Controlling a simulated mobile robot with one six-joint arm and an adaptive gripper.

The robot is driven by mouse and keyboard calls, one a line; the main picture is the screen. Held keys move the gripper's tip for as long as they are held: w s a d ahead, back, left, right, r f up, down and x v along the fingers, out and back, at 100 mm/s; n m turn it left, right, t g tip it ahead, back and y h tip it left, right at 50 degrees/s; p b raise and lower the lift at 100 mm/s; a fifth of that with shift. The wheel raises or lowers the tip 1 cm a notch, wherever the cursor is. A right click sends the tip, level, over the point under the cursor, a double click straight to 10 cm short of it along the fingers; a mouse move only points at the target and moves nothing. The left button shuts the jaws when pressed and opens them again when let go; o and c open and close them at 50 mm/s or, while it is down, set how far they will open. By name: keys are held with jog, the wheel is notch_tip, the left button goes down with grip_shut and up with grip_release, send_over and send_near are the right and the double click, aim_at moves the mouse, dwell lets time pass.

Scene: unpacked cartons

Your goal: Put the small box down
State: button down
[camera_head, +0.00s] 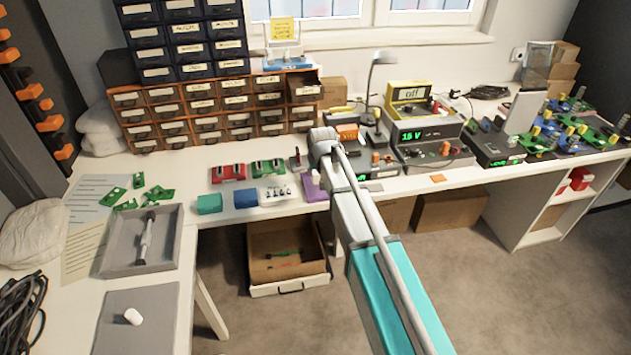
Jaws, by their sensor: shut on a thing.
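My arm reaches in from the lower right, and its wrist end, with my gripper (322,142), is over the back workbench. The fingers are mostly hidden behind my own arm. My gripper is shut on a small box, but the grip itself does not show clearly. A small purple box (314,189) shows just left of my arm, below the wrist, partly covered by it. I cannot tell whether it touches the bench. A teal box (209,204) and a blue box (245,198) stand on the bench's front edge to the left.
A white tray of small parts (278,194) lies beside the blue box. Red and green boards, drawer cabinets (200,110) and powered instruments (425,135) crowd the bench behind. A grey tray (172,256) is on the left table. An open carton (287,240) sits below the bench.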

aim_at(316, 179)
jog(key=shift+f+b, duration=1.15)
jog(key=shift+f, duration=0.3)
jog(key=shift+f, duration=0.2)
jog(key=shift+c, duration=1.7)
grip_release()
jog(key=shift+r, duration=0.25)
jog(key=p+v, duration=1.1)
jog(key=v, duration=0.1)
jog(key=shift+s, duration=0.15)
jog(key=s+d+f+m+g+h, duration=0.1)
jog(key=s+d+m+g, duration=0.2)
jog(key=s+d, duration=1.8)
jog(key=shift+s+f+g, duration=0.15)
jog(key=shift+f+g, duration=0.1)
jog(key=shift+g, duration=0.35)
